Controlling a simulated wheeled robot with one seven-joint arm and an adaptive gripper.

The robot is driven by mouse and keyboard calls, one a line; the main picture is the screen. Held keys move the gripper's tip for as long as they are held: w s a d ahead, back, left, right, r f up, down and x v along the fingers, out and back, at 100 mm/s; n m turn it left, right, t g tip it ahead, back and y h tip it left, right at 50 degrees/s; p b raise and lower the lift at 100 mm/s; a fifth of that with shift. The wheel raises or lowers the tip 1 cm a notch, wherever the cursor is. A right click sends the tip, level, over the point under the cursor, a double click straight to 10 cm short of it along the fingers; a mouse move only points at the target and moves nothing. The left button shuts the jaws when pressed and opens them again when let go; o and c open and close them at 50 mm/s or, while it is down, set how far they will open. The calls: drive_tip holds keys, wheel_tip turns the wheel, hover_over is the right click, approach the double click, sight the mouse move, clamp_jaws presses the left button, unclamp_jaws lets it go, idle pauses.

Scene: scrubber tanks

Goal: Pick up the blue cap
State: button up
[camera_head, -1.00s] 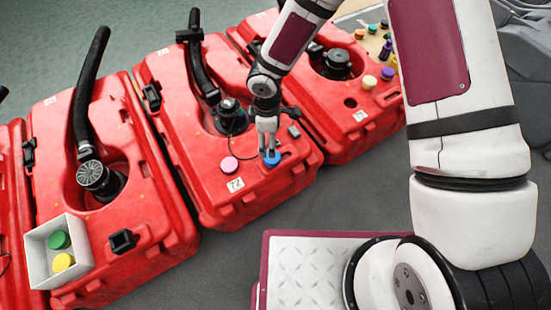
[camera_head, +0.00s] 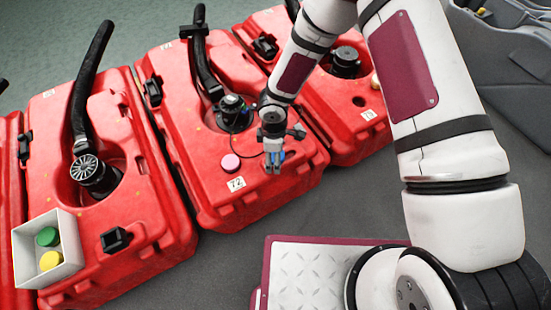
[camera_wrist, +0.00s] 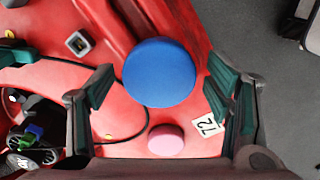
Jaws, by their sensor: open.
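The blue cap (camera_wrist: 158,72) is a round disc between the two fingers of my gripper (camera_wrist: 158,82) in the wrist view. The fingers are open, one on each side, with a narrow gap to the cap visible on both sides. The cap looks much larger than the pink cap there; I cannot tell whether it rests on the red tank. In the head view my gripper (camera_head: 273,167) is over the front right of the middle red tank (camera_head: 215,195), and the fingers hide most of the blue cap (camera_head: 281,156).
A pink cap (camera_head: 230,163) sits on the same tank, beside a "72" label (camera_head: 236,184). A black hose (camera_head: 205,65) and black fitting (camera_head: 233,110) stand behind. A white box (camera_head: 72,265) at left holds a green cap (camera_head: 47,237) and a yellow cap (camera_head: 51,260).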

drive_tip(key=shift+f, duration=0.3)
drive_tip(key=c, duration=1)
drive_tip(key=shift+r, duration=0.1)
drive_tip(key=shift+c, duration=0.2)
